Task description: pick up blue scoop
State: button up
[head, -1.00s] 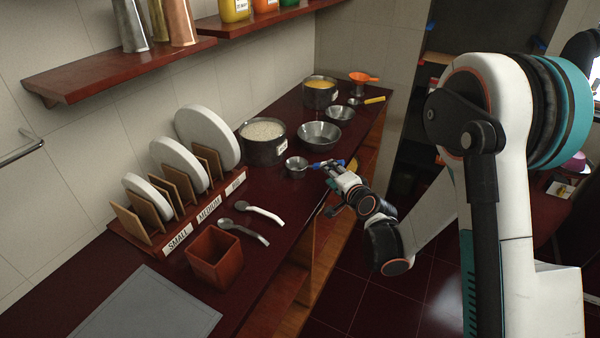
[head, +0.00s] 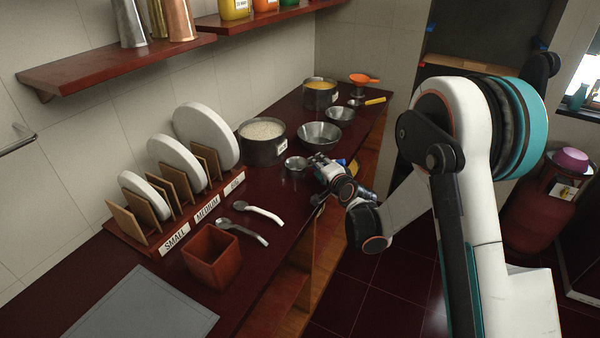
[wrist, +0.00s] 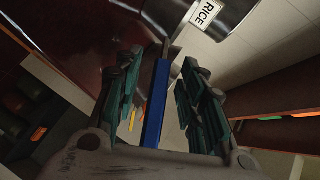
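The blue scoop shows in the head view as a small metal cup (head: 295,163) on the dark red counter, in front of the rice pot. Its blue handle (wrist: 155,105) shows in the wrist view, running between the two fingers of my gripper (wrist: 168,80). In the head view my gripper (head: 318,166) is at the handle end of the scoop and hides most of the handle.
The rice pot (head: 263,151) stands just behind the scoop, with a metal bowl (head: 319,137) to its right. Two spoons (head: 250,231), a wooden box (head: 213,258) and the plate rack (head: 190,237) are to the left. The counter's front edge runs below my gripper.

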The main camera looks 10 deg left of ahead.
grip_shut()
jog(key=shift+r, duration=0.1)
notch_tip(320, 180, up, 20)
jog(key=p, duration=0.6)
jog(key=shift+p, duration=0.35)
